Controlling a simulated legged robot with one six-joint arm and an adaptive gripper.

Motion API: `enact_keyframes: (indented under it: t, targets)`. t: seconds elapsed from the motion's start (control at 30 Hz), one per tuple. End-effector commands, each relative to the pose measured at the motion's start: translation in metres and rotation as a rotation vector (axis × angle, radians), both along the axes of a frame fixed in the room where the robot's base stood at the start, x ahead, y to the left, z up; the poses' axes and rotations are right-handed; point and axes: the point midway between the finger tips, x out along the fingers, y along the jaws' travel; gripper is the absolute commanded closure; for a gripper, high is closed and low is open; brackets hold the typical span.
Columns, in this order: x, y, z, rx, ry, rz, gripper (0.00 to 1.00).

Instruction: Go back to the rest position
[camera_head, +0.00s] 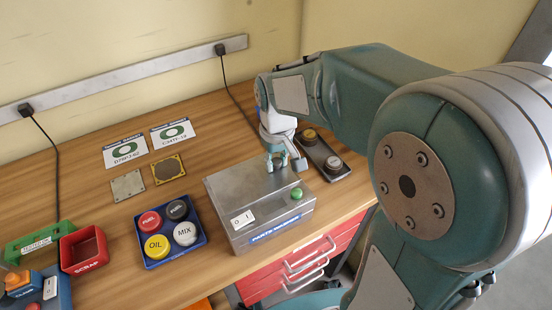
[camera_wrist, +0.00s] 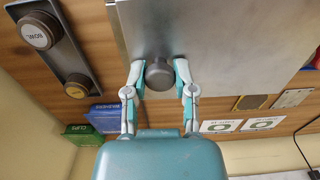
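My gripper (camera_head: 277,162) points down at the top of a grey metal box (camera_head: 226,190), which has a white switch and a green button (camera_head: 297,193). In the wrist view, my gripper's two fingertips (camera_wrist: 160,71) stand on either side of a grey round knob (camera_wrist: 159,77) on the box (camera_wrist: 225,35). The fingertips are at or very near the knob's sides; whether they touch it I cannot tell. The knob is mostly hidden by the fingers in the head view.
A dark tray (camera_head: 323,157) with two round knobs stands close right of the box. A blue tray (camera_head: 152,262) of coloured buttons, a red bin (camera_head: 84,250) and a green holder (camera_head: 32,243) are left. Red drawers (camera_head: 300,268) are below. The wall is behind.

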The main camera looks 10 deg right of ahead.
Motion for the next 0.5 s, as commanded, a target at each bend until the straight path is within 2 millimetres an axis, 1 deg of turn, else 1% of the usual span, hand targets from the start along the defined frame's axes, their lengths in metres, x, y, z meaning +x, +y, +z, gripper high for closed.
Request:
enact_keyframes:
  t: [0.03, 0.07, 0.1, 0.4, 0.5]
  targets:
    - [-0.0001, 0.0000, 0.0000, 0.000, 0.000, 0.000, 0.43]
    - [-0.0001, 0.0000, 0.0000, 0.000, 0.000, 0.000, 0.30]
    - [-0.0001, 0.0000, 0.0001, 0.000, 0.000, 0.000, 0.25]
    - [-0.0003, -0.0001, 0.0000, 0.000, 0.001, 0.000, 0.25]
    - [0.0002, 0.0000, 0.0046, 0.000, -0.001, 0.000, 0.25]
